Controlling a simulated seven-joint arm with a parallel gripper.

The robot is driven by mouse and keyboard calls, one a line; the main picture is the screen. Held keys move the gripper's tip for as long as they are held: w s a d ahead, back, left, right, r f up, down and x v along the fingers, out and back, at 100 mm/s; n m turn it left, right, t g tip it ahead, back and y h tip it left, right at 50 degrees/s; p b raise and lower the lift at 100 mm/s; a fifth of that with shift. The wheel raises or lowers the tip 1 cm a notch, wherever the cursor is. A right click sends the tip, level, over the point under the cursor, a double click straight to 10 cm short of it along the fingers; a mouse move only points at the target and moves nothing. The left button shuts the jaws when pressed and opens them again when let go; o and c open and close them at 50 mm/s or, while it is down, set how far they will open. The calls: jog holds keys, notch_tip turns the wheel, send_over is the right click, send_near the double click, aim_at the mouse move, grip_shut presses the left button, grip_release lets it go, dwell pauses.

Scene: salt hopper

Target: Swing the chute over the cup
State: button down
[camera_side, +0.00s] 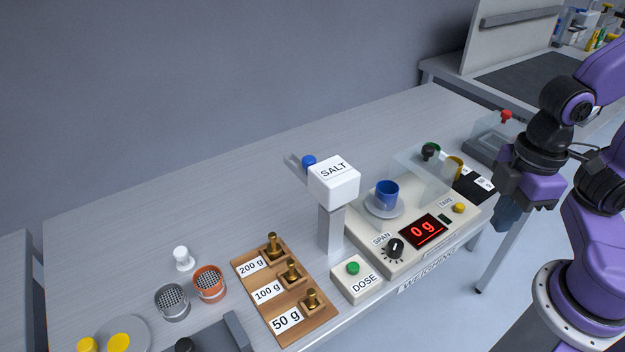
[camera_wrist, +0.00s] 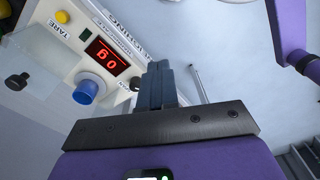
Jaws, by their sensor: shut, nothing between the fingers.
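The white salt hopper (camera_side: 334,182) stands on a post left of the scale. Its grey chute (camera_side: 292,162), with a blue knob (camera_side: 309,162), sticks out to the back left, away from the cup. The blue cup (camera_side: 387,192) stands upright on a pale saucer (camera_side: 372,208) on the weighing scale (camera_side: 385,262), whose red display reads 0 g. The cup (camera_wrist: 86,91) also shows in the wrist view. My gripper (camera_side: 507,220) is shut and empty, right of the scale and well away from the chute. Its fingers (camera_wrist: 160,82) are together in the wrist view.
A green DOSE button (camera_side: 353,268) sits before the hopper post. A wooden block with brass weights (camera_side: 283,290) is left of it. The table behind the hopper is clear.

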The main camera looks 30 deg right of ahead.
dwell(0.3)
jog(key=c, duration=1.6)
grip_release()
jog(key=o, duration=0.6)
jog(key=shift+w+a+r, duration=0.1)
jog(key=shift+w+a, duration=0.1)
jog(key=shift+w, duration=0.05)
jog(key=shift+o, duration=1)
jog(key=w+a+r+m, duration=0.3)
jog(key=w+a+r, duration=0.1)
jog(key=w, duration=0.4)
jog(key=w+a+r+m, duration=0.3)
jog(key=w+a+r, duration=0.1)
jog(key=w+a, duration=0.3)
jog(key=shift+w+a+r, duration=0.15)
jog(key=shift+w+r, duration=0.25)
jog(key=shift+w, duration=0.6)
notch_tip(320, 180, up, 7)
jog(key=m, duration=0.7)
send_over(309, 158)
notch_tip(309, 158, down, 18)
jog(key=shift+r, duration=0.15)
grip_shut()
